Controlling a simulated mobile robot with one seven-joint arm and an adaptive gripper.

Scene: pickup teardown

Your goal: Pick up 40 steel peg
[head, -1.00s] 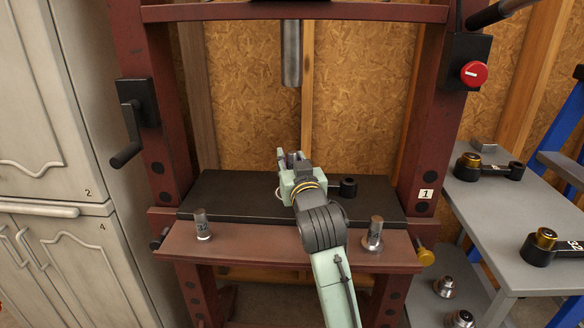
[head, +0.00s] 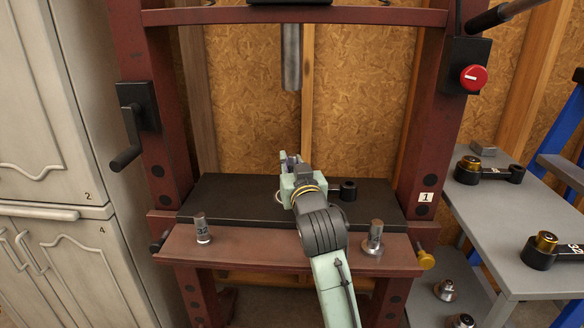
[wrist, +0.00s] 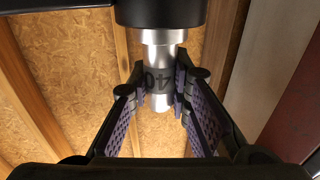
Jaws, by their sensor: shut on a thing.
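The steel peg marked 40 (wrist: 160,82) shows in the wrist view as a bright silver cylinder with a dark marked band, the number appearing upside down. Its one end meets a black round part (wrist: 160,12) at the top of that view. My gripper (wrist: 160,90) is shut on the peg, with a purple-padded finger on each side.
Two metal pegs stand on the front ledge, left (head: 203,230) and right (head: 374,238). The press ram (head: 291,58) hangs above. A grey bench (head: 485,215) with black-handled parts is at right.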

